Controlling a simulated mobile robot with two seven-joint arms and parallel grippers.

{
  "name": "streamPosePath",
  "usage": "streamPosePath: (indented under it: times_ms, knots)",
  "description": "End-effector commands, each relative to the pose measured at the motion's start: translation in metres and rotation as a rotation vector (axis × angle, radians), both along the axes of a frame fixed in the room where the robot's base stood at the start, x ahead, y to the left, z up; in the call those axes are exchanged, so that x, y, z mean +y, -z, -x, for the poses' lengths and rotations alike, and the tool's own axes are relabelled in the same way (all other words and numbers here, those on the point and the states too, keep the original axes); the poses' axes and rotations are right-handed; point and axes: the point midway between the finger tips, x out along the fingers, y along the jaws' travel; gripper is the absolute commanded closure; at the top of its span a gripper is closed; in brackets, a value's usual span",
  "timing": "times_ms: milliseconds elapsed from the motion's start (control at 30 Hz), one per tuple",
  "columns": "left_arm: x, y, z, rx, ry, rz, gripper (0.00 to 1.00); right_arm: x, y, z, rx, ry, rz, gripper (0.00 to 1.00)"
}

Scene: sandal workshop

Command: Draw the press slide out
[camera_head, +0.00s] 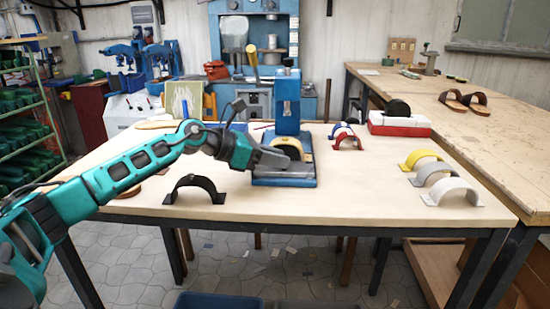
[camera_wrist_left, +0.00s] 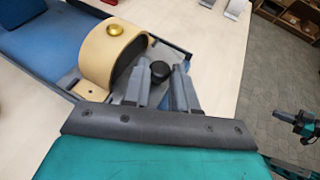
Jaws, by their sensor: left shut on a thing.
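A blue press (camera_head: 287,105) stands on the table, with a post and a flat blue base. Its grey slide (camera_head: 285,180) lies low at the front of the base, and the slide also shows in the wrist view (camera_wrist_left: 92,90). My left gripper (camera_head: 285,160) reaches in from the left, low over the slide. In the wrist view its fingers (camera_wrist_left: 165,80) straddle a black round knob (camera_wrist_left: 160,70) at the slide's front and are shut on it.
A black strap (camera_head: 195,189) stands left of the press. Red and blue straps (camera_head: 347,138) stand to its right, and yellow, grey and white straps (camera_head: 450,190) near the right edge. A red and white block (camera_head: 399,124) sits behind.

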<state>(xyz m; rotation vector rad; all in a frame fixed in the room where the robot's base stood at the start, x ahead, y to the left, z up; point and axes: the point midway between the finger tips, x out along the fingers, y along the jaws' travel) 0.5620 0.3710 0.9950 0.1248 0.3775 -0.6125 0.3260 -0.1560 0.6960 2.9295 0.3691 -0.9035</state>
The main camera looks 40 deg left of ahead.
Motion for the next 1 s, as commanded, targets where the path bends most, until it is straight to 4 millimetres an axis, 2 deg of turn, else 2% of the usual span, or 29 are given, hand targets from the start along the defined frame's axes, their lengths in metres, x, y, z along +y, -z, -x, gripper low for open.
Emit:
streamPosePath:
  times_ms: [333,367,600,867,1000]
  knots:
    - [-0.004,0.002,0.003,0.011,0.015,0.003,1.0,-0.001,0.001,0.0,0.0,-0.005,0.006,1.0]
    - [-0.004,0.002,0.003,0.011,0.015,0.003,0.7,-0.001,0.0,0.0,-0.001,-0.005,0.006,1.0]
    - [-0.003,0.001,0.002,0.008,0.012,0.002,0.49,-0.001,0.0,-0.001,-0.003,-0.003,0.004,1.0]
    - [-0.001,0.0,0.003,0.005,0.008,0.002,0.49,0.001,-0.001,-0.002,-0.005,0.003,-0.003,1.0]
    - [0.006,-0.002,0.011,0.007,0.005,-0.001,0.49,0.001,0.002,-0.002,-0.005,0.004,-0.005,1.0]
